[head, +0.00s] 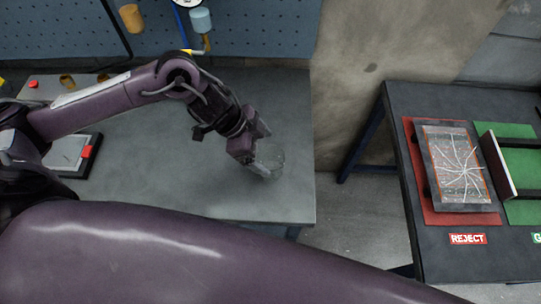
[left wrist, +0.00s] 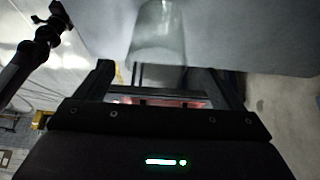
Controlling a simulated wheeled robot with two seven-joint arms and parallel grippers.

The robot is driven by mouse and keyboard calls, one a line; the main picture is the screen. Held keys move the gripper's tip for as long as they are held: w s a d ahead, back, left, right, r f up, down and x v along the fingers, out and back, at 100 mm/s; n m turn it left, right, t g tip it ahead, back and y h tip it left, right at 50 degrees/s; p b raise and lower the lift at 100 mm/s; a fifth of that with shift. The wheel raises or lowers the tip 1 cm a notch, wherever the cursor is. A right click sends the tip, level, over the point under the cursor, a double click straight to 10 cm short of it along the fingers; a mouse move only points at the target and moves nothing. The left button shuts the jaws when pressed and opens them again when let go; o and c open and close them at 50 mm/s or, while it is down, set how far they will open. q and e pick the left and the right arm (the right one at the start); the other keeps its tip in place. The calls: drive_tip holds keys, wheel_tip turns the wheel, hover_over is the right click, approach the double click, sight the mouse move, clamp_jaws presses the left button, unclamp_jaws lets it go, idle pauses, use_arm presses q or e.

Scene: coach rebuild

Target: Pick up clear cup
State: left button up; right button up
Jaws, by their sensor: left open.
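The clear cup (head: 268,165) is on the grey workbench near its right end, faint and see-through in the head view. It also shows in the left wrist view (left wrist: 160,35), at the top middle, just beyond the fingers. My left gripper (head: 250,152) is right at the cup in the head view, reaching down over the bench. In the left wrist view its two fingers (left wrist: 165,80) stand apart, with the cup's near end in line with the gap. Whether the fingers touch the cup I cannot tell. My right gripper is not in view.
The grey workbench (head: 190,195) has clear room around the cup. A flat device (head: 65,152) lies at its left. At right, a dark table (head: 450,255) bears a cracked panel (head: 458,165) on a red mat (head: 485,219) and a green mat (head: 522,212). A gap separates the tables.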

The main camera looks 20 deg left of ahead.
sight(275, 162)
use_arm(q)
drive_tip(key=x, duration=0.1)
drive_tip(key=p+x, duration=0.1)
drive_tip(key=x, duration=0.1)
drive_tip(key=shift+s+d, duration=0.15)
drive_tip(key=shift+s, duration=0.2)
drive_tip(key=shift+p+x, duration=0.4)
drive_tip(key=shift+x, duration=0.85)
drive_tip(key=shift+w+f, duration=0.2)
drive_tip(key=shift+f, duration=0.3)
drive_tip(key=c, duration=1.1)
drive_tip(key=shift+o, duration=0.2)
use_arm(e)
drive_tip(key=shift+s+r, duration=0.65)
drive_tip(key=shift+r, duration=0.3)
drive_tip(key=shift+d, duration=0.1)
